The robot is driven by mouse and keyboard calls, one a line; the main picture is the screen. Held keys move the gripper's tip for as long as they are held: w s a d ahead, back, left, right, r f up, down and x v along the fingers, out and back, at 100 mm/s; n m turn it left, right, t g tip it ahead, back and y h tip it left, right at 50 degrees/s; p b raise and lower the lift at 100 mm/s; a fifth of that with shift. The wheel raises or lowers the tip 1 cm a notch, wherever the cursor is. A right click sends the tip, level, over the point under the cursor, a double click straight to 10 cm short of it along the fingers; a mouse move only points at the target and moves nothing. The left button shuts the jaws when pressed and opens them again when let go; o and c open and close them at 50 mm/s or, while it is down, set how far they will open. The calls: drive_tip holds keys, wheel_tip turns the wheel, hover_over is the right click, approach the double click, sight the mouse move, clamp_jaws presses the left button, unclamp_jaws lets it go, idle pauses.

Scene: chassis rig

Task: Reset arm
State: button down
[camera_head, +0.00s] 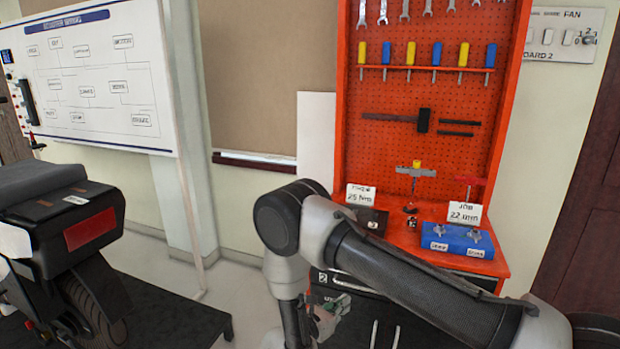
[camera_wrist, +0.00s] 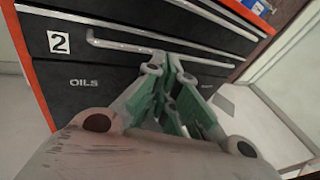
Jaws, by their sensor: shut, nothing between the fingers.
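My gripper (camera_wrist: 180,72) is shut and empty in the wrist view, its fingertips together in front of the dark drawer fronts. In the head view my gripper (camera_head: 322,318) hangs low in front of the cabinet, partly behind my own arm. My arm is bent, with one link reaching from the lower right up to the elbow near the middle of the picture. The drawer marked OILS (camera_wrist: 84,83) shows behind my gripper in the wrist view; whether the fingers touch it I cannot tell.
An orange tool cabinet (camera_head: 440,95) stands behind my arm, with hanging tools. Its worktop holds a blue block (camera_head: 458,239) and a card reading 22 Nm (camera_head: 464,212). A motorcycle (camera_head: 70,235) is at left on a dark platform (camera_head: 175,312). Pale floor lies between platform and cabinet.

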drive_tip(key=s+d+r+m+g, duration=0.5)
drive_tip(key=d+r+m+g, duration=0.15)
drive_tip(key=r, duration=0.35)
drive_tip(key=s+d+r+m+g, duration=0.4)
drive_tip(key=d+r+m+g, duration=0.25)
drive_tip(key=d+r, duration=0.2)
drive_tip(key=s+d+r+m+t+y, duration=0.2)
drive_tip(key=s+d+r+m+y, duration=0.1)
drive_tip(key=r, duration=0.5)
drive_tip(key=s+d+r+m+t+y, duration=0.2)
drive_tip(key=s+d+r+m+y, duration=0.2)
drive_tip(key=s+r+m, duration=0.3)
drive_tip(key=s+d+r+m+t+y, duration=0.2)
drive_tip(key=s+d+r+m+y, duration=0.2)
drive_tip(key=s+r, duration=0.5)
drive_tip(key=shift+d+r+m, duration=0.2)
drive_tip(key=shift+d+m, duration=0.25)
drive_tip(key=shift+m, duration=0.05)
